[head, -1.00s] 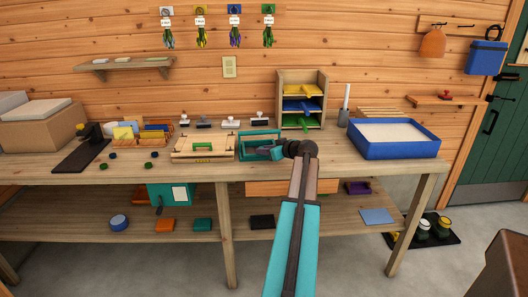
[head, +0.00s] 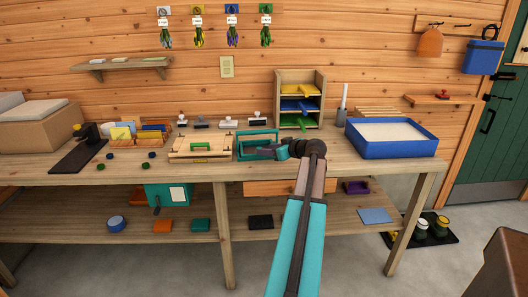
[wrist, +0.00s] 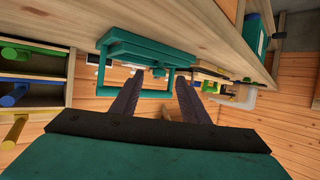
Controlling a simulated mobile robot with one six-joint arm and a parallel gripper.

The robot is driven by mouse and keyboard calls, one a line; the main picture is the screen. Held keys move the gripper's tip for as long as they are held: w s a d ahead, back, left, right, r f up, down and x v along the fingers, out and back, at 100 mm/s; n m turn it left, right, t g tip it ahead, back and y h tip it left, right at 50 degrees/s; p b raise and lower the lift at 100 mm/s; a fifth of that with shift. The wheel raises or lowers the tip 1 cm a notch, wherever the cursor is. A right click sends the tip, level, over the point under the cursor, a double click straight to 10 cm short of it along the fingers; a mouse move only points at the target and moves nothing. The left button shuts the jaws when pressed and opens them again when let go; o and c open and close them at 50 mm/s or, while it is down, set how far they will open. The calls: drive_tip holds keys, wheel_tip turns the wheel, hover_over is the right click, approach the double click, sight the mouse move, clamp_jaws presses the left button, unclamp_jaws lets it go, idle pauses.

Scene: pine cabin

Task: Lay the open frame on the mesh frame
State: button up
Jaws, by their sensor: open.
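A teal rectangular frame (head: 257,134) lies on the workbench just right of a pale wooden frame (head: 186,150) with a green handle. The teal one looks like the open frame; the wooden one may be the mesh frame, but I cannot make out any mesh. In the head view my gripper (head: 264,152) is at the teal frame's front right.
A blue tub (head: 390,150) with pale contents stands at the bench's right. A wooden shelf rack (head: 301,74) with coloured trays and several stamps stand behind. A dark stand (head: 78,156) and small pots are on the left. A lower shelf holds boxes.

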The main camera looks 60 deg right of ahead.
drive_tip(key=v, duration=0.9)
drive_tip(key=shift+s+b, duration=0.15)
drive_tip(key=shift+b, duration=0.3)
drive_tip(key=shift+s, duration=0.1)
